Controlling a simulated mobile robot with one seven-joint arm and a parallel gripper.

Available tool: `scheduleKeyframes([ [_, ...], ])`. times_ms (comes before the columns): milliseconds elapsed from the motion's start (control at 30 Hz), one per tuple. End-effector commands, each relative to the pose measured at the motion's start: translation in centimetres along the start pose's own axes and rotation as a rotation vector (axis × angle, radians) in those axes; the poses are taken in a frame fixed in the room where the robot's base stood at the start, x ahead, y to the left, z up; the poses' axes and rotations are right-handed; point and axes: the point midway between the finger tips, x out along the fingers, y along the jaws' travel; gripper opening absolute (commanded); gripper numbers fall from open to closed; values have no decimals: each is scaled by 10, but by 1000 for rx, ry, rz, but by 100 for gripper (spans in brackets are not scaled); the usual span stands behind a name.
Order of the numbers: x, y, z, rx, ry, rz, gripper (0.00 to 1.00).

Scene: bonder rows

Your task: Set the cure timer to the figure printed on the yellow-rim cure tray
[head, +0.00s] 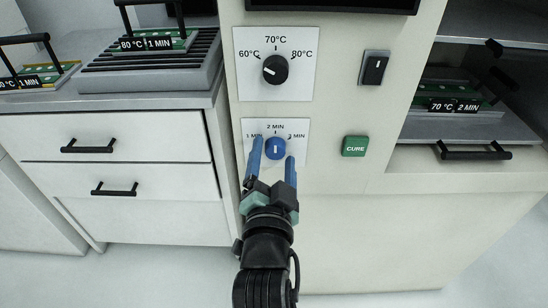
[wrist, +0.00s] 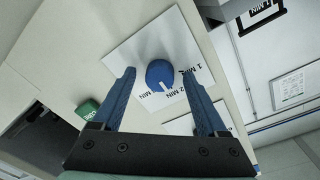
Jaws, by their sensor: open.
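The blue cure timer knob (head: 275,148) is on a white plate marked 1, 2 and 3 MIN; its white line points up at 2 MIN. It also shows in the wrist view (wrist: 160,74), between the fingertips. My gripper (head: 274,149) is open, with one blue finger on each side of the knob; I cannot tell whether they touch it. A tray with a yellowish rim (head: 72,68) is at the far left, with a black handle. Its black label (head: 30,80) reads 1 MIN; its temperature is hard to read at the picture edge.
Above is the black temperature knob (head: 275,69), pointing at 60°C. A black switch (head: 374,68) and green CURE button (head: 355,146) are to the right. Another tray, 80°C 1 MIN (head: 158,43), sits on a ribbed grey block. A 70°C 2 MIN tray (head: 454,105) is in the open chamber.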

Motion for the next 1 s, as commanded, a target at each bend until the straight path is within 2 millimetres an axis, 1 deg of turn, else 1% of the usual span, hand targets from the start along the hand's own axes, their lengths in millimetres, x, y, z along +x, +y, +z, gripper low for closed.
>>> scheduleKeyframes([
  [233,1,0,0,0,0,0,76],
  [267,1,0,0,0,0,0,72],
  [300,1,0,0,0,0,0,65],
  [467,0,0,0,0,1,0,36],
  [500,0,0,0,0,1,0,29],
  [667,0,0,0,0,1,0,0],
  [1000,0,0,-1,-31,1,-1,0],
])
